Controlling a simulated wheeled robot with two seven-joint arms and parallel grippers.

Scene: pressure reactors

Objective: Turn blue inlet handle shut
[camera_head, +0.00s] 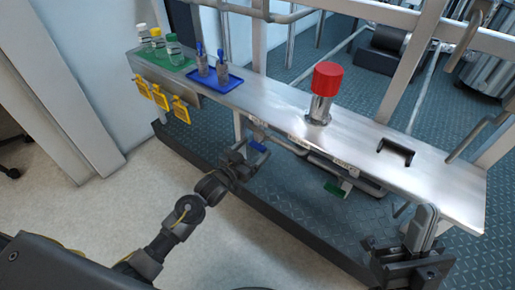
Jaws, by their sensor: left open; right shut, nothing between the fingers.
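The blue handle (258,147) is a small blue piece on the piping under the front edge of the steel bench (275,110). My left gripper (242,158) is just to the left of the blue handle, below the bench edge. It is open, and its fingers are small and dark here, so I cannot tell whether they touch the handle. My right gripper (424,222) is at the right end of the bench, pointing up, shut and empty. It is far from the blue handle.
A green handle (336,190) hangs below the bench to the right. A red-capped cylinder (325,80), a blue tray (221,82) and a green tray (178,62) with bottles stand on top. Yellow tags (160,96) hang at the left front. Floor in front is clear.

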